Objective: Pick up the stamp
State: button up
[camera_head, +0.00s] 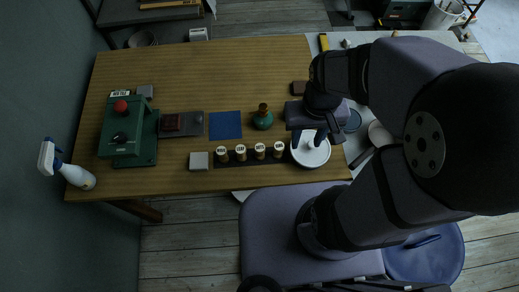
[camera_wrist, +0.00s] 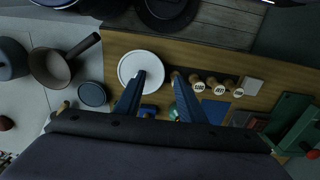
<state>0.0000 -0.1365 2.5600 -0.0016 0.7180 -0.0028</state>
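Several small stamps with pale, lettered tops (camera_head: 240,153) stand in a row in a dark rack (camera_head: 250,163) near the table's front edge. In the wrist view the stamps (camera_wrist: 212,84) are right of my fingers. A round teal piece with a wooden knob (camera_head: 263,117) stands behind the row; I cannot tell whether it is also a stamp. My gripper (camera_head: 309,138) is right of the row, over a white round disc (camera_head: 312,159). In the wrist view my gripper (camera_wrist: 158,78) has its two dark fingers apart, with nothing held between them.
A blue square pad (camera_head: 225,125) and a dark tray with a reddish block (camera_head: 182,125) lie left of the teal piece. A green machine with a red knob (camera_head: 128,130) stands at the table's left. A grey block (camera_head: 199,161) sits left of the row. The table's back middle is clear.

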jog(key=o, duration=0.3)
jog(key=shift+a, duration=0.1)
